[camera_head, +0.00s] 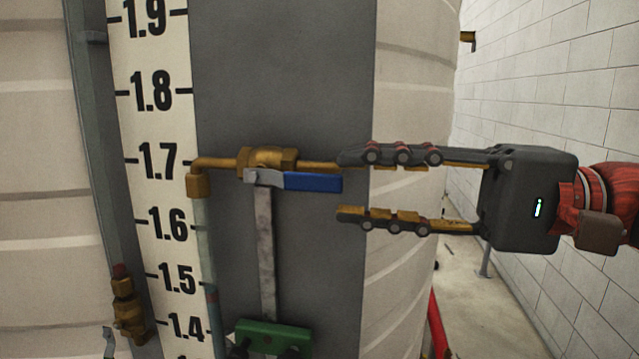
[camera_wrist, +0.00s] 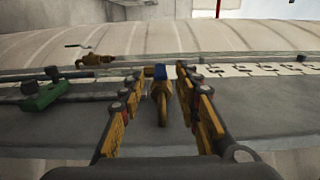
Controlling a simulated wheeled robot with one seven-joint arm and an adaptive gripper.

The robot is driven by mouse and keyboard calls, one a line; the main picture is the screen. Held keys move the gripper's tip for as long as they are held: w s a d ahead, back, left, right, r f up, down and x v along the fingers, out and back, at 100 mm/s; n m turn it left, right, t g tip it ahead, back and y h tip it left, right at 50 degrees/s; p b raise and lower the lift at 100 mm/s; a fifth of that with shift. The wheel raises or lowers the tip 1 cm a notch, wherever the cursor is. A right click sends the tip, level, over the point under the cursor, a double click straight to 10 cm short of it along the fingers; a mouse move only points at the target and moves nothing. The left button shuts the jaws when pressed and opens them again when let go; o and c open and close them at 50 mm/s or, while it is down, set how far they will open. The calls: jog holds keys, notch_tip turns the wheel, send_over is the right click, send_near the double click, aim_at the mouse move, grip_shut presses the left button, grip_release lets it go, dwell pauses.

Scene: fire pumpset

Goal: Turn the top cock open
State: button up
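The top cock (camera_head: 268,158) is a brass valve on a brass pipe beside the level scale, near the 1.7 mark. Its blue-ended lever handle (camera_head: 313,182) lies horizontal, pointing right toward my gripper. My gripper (camera_head: 345,187) is open, with one finger above and one below the height of the handle's tip. The fingertips are at about the handle's end in the head view; I cannot tell whether they touch it.
The white level scale (camera_head: 150,130) runs up the large pale tank (camera_head: 412,100). A green bracket (camera_head: 268,338) sits below the cock. Another brass valve (camera_head: 128,308) is at lower left. A white block wall (camera_head: 550,90) stands at the right, with open floor between it and the tank.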

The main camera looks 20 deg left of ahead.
jog(key=v, duration=0.6)
jog(key=shift+d, duration=0.2)
jog(key=w+f+m+t+h, duration=0.2)
jog(key=w+f+m+t, duration=0.2)
jog(key=w+f, duration=0.45)
jog(key=d+f+m+t+h, duration=0.1)
jog(key=d+f+h, duration=0.2)
jog(key=f, duration=0.6)
jog(key=d+f+m+t+h, duration=0.1)
jog(key=d+f+t+h, duration=0.15)
jog(key=f, duration=0.55)
jog(key=s+d+f+n+t+h+b, duration=0.1)
jog(key=s+d+f+h+b, duration=0.1)
jog(key=s+d+f+h, duration=0.3)
jog(key=s+d+f+n+t+h+b, duration=0.1)
jog(key=s+d+f+h, duration=0.4)
jog(key=d+f, duration=0.8)
notch_tip(320, 180, down, 6)
jog(key=s+n+b, duration=0.1)
jog(key=s+b, duration=0.1)
jog(key=shift+s+b, duration=0.2)
jog(key=shift+b, duration=0.15)
